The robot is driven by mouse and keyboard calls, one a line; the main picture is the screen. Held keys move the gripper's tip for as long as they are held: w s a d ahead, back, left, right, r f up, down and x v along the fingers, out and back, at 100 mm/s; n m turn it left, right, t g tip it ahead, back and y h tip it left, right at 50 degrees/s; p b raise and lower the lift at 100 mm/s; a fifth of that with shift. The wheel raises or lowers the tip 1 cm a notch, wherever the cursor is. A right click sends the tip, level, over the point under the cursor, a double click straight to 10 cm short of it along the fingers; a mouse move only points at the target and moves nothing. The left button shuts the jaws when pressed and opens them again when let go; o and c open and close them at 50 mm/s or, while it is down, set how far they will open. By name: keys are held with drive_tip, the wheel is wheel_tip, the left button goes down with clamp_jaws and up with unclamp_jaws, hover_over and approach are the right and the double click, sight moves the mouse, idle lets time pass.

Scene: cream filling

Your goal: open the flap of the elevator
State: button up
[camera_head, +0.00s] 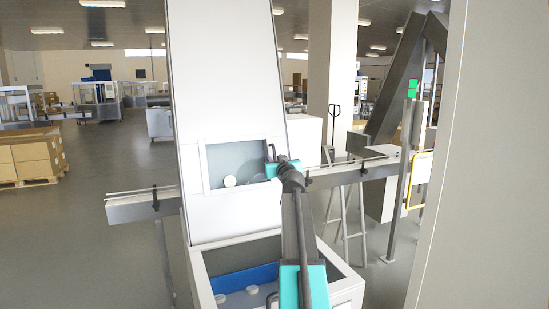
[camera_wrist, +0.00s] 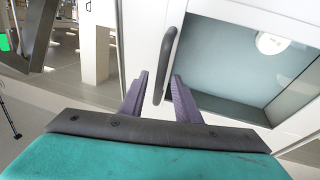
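The elevator (camera_head: 225,80) is a tall white column in the middle of the head view. Its flap (camera_head: 225,160) is a framed, greyish see-through panel that appears closed; it fills the upper right of the wrist view (camera_wrist: 225,70). A dark curved handle (camera_wrist: 169,45) stands on the flap's frame and shows small in the head view. My gripper (camera_wrist: 160,76) is at the handle, with its two purple fingers apart. The handle's lower part lies between them, with visible gaps on both sides. In the head view my wrist hides most of the gripper.
A white round piece (camera_wrist: 271,43) shows behind the panel. A white bin (camera_head: 345,283) with a blue inside and round white pieces is below the flap. A grey rail (camera_head: 130,207) runs out on both sides. A grey post stands close at right. The floor at left is open.

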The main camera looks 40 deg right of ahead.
drive_tip(key=shift+x, duration=0.8)
clamp_jaws()
drive_tip(key=shift+a, duration=0.15)
